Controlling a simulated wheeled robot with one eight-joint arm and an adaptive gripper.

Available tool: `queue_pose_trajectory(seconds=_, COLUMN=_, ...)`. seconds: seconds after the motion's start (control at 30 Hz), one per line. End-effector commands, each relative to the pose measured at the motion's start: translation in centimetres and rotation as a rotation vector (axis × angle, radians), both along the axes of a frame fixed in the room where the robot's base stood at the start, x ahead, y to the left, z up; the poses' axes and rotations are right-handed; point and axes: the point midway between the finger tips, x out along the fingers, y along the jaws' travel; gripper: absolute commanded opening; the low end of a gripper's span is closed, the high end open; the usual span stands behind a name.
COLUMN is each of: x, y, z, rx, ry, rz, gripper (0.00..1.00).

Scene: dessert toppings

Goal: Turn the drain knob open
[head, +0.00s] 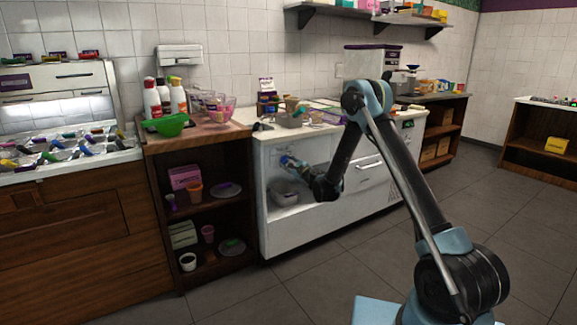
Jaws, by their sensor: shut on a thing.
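My arm reaches from the lower right to the white freezer-like counter (335,212). My gripper (286,161) is inside the open recess at the counter's left end, at the upper part of the recess. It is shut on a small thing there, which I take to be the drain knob. The knob itself is covered by my gripper and too small to make out. A grey-white bin (284,193) stands on the recess floor, just below my gripper.
A wooden shelf unit (150,190) with cups and boxes stands left of the counter. Small tubs and a grey tray (288,119) crowd the counter top. The tiled floor (325,290) in front is clear.

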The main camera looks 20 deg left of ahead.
Motion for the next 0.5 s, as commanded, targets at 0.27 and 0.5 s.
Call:
queue_pose_trajectory(seconds=0.27, x=0.07, y=-0.06, z=-0.02, rx=-0.001, ry=-0.001, rz=-0.001, gripper=0.58)
queue_pose_trajectory(seconds=0.5, x=-0.05, y=-0.09, z=0.01, rx=-0.001, ry=-0.001, rz=0.0, gripper=0.58)
